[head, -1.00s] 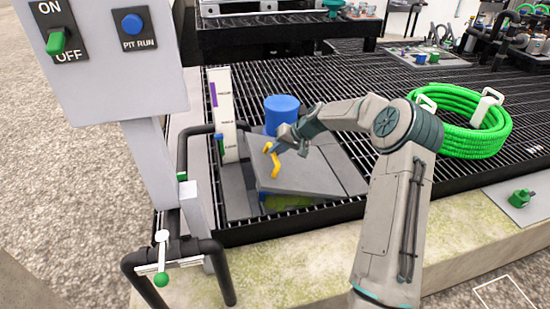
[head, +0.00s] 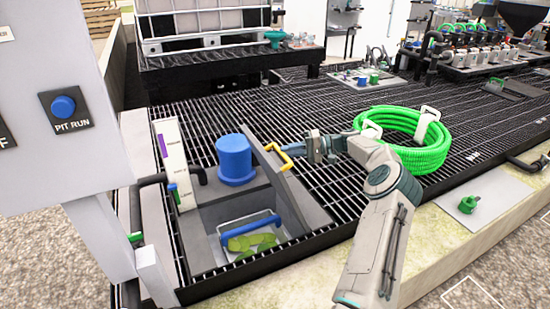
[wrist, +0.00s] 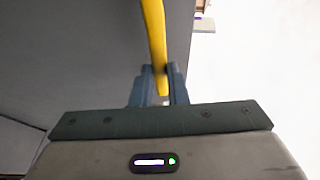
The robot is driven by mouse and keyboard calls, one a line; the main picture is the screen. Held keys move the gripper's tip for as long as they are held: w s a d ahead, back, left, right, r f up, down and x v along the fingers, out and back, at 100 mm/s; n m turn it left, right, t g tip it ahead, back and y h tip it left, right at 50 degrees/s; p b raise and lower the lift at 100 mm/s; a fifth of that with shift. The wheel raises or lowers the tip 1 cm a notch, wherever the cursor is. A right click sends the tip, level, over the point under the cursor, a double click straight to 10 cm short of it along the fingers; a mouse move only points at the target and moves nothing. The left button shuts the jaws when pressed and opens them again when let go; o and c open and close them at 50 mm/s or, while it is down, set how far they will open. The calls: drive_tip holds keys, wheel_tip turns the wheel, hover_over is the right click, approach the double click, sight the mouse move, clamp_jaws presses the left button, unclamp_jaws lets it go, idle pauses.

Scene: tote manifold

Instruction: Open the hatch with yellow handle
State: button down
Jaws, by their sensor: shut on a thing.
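The grey hatch (head: 283,186) stands tilted steeply up from its opening in the head view, leaning to the right. Its yellow handle (head: 280,154) is on the upper part of the panel. My gripper (head: 309,149) is at the handle, right of the raised panel. In the wrist view the yellow handle (wrist: 154,35) runs down between the two fingers of my gripper (wrist: 159,88), which are shut on it. The grey hatch face (wrist: 75,50) fills the left of that view. Below the hatch, the opening shows a basket (head: 222,232) with a blue bar and green matter inside.
A blue cylinder (head: 235,158) stands behind the opening, beside a white gauge board (head: 173,165). A grey control box (head: 60,100) is at left. A green hose coil (head: 405,137) lies on the grating behind my arm.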

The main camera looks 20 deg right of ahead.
drive_tip(key=d+m+t+y+b, duration=0.2)
drive_tip(key=d+y+b, duration=0.2)
drive_tip(key=d+b, duration=0.2)
drive_tip(key=shift+d+r+t+y, duration=0.3)
drive_tip(key=shift+d+y, duration=0.1)
drive_tip(key=shift+d, duration=0.1)
drive_tip(key=shift+w, duration=0.1)
idle(0.4)
drive_tip(key=c, duration=1.4)
unclamp_jaws()
drive_tip(key=shift+r, duration=0.1)
drive_tip(key=shift+c, duration=0.2)
drive_tip(key=shift+f, duration=0.3)
